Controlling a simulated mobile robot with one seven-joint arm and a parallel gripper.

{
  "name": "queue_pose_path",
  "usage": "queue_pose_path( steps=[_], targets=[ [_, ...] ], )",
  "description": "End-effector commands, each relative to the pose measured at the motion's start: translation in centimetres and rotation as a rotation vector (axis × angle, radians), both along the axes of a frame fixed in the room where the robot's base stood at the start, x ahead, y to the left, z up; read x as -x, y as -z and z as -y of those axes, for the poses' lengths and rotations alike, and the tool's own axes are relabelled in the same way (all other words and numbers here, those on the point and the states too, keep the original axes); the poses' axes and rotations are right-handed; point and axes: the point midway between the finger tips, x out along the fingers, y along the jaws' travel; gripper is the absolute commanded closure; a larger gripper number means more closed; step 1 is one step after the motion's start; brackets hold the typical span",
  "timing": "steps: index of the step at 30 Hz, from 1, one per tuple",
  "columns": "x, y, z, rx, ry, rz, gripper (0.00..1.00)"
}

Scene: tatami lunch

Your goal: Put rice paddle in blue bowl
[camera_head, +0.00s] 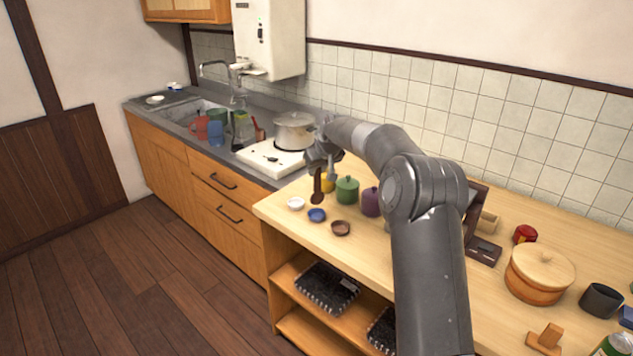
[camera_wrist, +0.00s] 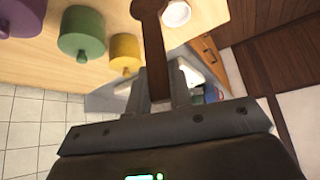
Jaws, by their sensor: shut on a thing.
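My gripper (camera_head: 324,168) is shut on the brown rice paddle (camera_head: 317,188), which hangs down from the fingers above the wooden counter. In the wrist view the paddle (camera_wrist: 155,48) runs up from between the fingers (camera_wrist: 160,85) to the top edge, where its end is cut off. The small blue bowl (camera_head: 317,215) stands on the counter near its front edge, just below the paddle in the head view, and the paddle is apart from it. The blue bowl does not show in the wrist view.
A white bowl (camera_head: 296,203) and a brown bowl (camera_head: 340,228) flank the blue bowl. Yellow (camera_head: 327,185), green (camera_head: 347,190) and purple (camera_head: 371,202) lidded pots stand behind. A stove with a silver pot (camera_head: 294,131) is at the back left.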

Motion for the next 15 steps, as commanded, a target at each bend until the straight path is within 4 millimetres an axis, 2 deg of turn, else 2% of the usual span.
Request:
queue_pose_path(
  steps=[5,11,15],
  targets=[
    [-0.2,1.1,-0.3,0.000,0.000,-0.001,1.00],
    [-0.2,3.9,-0.3,0.000,0.001,-0.001,1.00],
    [-0.2,4.2,-0.3,0.000,0.001,0.001,1.00]
  ],
)
